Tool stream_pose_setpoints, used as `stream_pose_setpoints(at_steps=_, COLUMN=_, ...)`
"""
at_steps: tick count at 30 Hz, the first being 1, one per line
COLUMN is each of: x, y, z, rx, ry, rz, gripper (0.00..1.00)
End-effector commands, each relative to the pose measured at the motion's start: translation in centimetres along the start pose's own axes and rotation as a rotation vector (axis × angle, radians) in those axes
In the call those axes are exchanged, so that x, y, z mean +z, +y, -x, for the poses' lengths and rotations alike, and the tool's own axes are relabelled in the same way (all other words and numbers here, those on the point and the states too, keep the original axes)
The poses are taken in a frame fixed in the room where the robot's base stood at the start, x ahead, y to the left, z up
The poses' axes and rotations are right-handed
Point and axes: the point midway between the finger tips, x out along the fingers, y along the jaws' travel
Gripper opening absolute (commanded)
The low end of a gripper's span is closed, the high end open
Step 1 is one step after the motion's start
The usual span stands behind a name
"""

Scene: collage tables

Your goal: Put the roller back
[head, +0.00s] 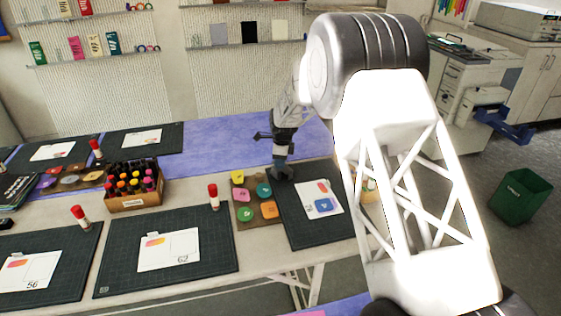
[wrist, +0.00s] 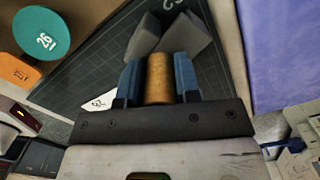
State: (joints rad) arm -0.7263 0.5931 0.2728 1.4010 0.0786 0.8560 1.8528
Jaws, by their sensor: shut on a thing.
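My gripper (head: 281,153) is at the back left corner of the right-hand dark mat (head: 300,226) in the head view. In the wrist view its two blue fingers (wrist: 158,68) are shut on a tan, wood-like cylinder, the roller (wrist: 158,84). Just beyond the roller is a grey, V-shaped block, which looks like a holder (wrist: 184,38). A dark grey shape (head: 281,173) shows under my gripper in the head view. I cannot tell whether the roller touches the holder. The roller itself is not clear in the head view.
A brown board with coloured discs (head: 242,212) lies left of the mat. A white card (head: 320,199) with a blue piece lies on the mat. A box of bottles (head: 137,200) and a red-capped glue stick (head: 213,196) stand farther left. The purple table surface behind (head: 225,145) is clear.

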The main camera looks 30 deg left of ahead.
Motion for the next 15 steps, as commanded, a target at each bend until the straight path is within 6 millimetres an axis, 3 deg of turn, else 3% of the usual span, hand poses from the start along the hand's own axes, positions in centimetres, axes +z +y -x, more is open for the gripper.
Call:
stream_pose_setpoints(at_steps=14, x=0.0, y=0.0, z=-0.9, rx=0.000, ry=0.000, rz=0.000, gripper=0.07)
stream_pose_setpoints(at_steps=15, x=0.0, y=0.0, z=-1.0, rx=0.000, ry=0.000, rz=0.000, gripper=0.03)
